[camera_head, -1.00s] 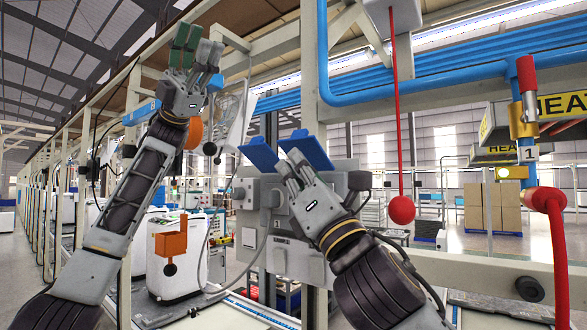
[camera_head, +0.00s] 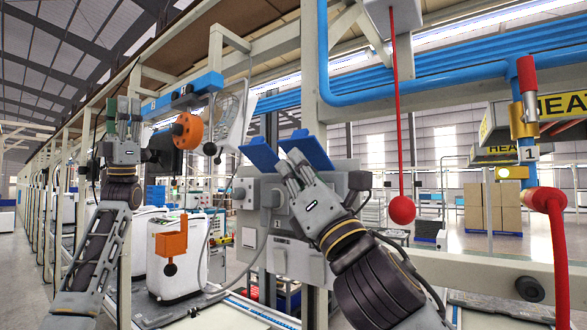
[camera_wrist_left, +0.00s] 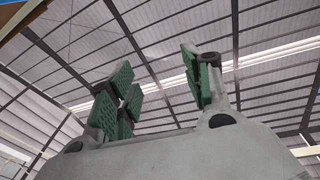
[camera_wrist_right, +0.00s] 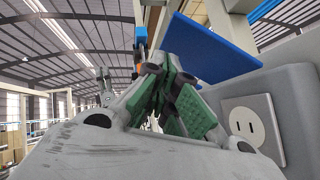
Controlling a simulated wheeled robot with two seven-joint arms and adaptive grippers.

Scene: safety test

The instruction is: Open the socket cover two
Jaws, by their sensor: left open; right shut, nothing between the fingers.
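A grey socket box (camera_head: 246,190) is fixed to the post in the head view. It has two blue covers, the left cover (camera_head: 259,156) and the right cover (camera_head: 315,150), both tilted up. In the right wrist view a raised blue cover (camera_wrist_right: 205,48) stands above a white socket face (camera_wrist_right: 252,127). My right gripper (camera_head: 288,166) is shut and empty, in front of the box just below the covers; I cannot tell whether it touches one. My left gripper (camera_head: 123,108) is open and empty, pointing up, away to the left of the box.
A red ball on a cord (camera_head: 402,209) hangs right of the box. A beam (camera_head: 470,265) runs at lower right.

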